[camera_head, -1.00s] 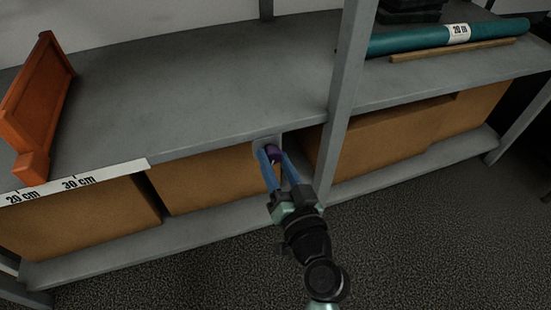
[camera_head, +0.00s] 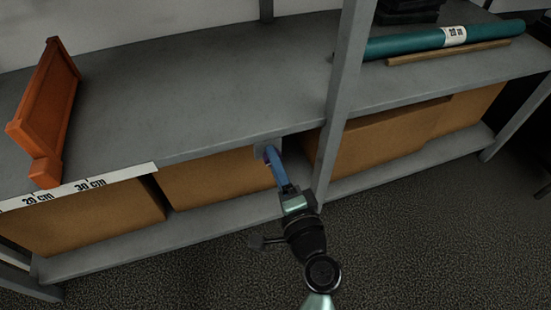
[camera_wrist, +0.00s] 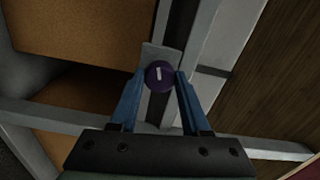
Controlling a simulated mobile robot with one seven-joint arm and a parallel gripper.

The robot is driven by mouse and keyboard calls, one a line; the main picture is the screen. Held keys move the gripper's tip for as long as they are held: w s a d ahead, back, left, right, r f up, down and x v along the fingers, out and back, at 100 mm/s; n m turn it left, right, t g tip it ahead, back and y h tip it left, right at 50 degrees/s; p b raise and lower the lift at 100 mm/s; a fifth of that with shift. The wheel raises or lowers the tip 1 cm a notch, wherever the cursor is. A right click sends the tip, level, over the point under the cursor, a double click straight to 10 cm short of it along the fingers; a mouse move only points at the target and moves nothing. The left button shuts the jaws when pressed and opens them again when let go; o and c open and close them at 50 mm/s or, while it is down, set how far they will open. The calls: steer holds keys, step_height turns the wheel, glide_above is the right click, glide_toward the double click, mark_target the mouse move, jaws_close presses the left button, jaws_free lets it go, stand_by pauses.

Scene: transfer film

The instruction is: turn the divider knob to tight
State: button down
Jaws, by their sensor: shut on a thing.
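The divider knob is a round purple knob with a white mark on its face; it shows between the fingertips in the wrist view (camera_wrist: 159,75). It sits on a grey plate (camera_wrist: 158,52) at the shelf's front edge. My gripper (camera_wrist: 160,82) has its blue fingers shut on the knob, one on each side. In the head view my gripper (camera_head: 269,155) reaches up to the shelf edge, and its fingers largely hide the knob. The orange divider (camera_head: 48,110) stands upright on the shelf at the left.
A white scale strip (camera_head: 80,187) marked 20 cm and 30 cm runs along the front edge. A grey upright post (camera_head: 341,110) stands right of my gripper. A teal roll (camera_head: 420,42) and a wooden strip (camera_head: 450,52) lie at the right. Brown boxes (camera_head: 215,180) fill the lower shelf.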

steer(key=shift+m+p, duration=0.65)
steer(key=shift+m, duration=1.25)
steer(key=shift+c, duration=1.9)
jaws_free()
steer(key=p+v, duration=0.3)
steer(key=v, duration=1)
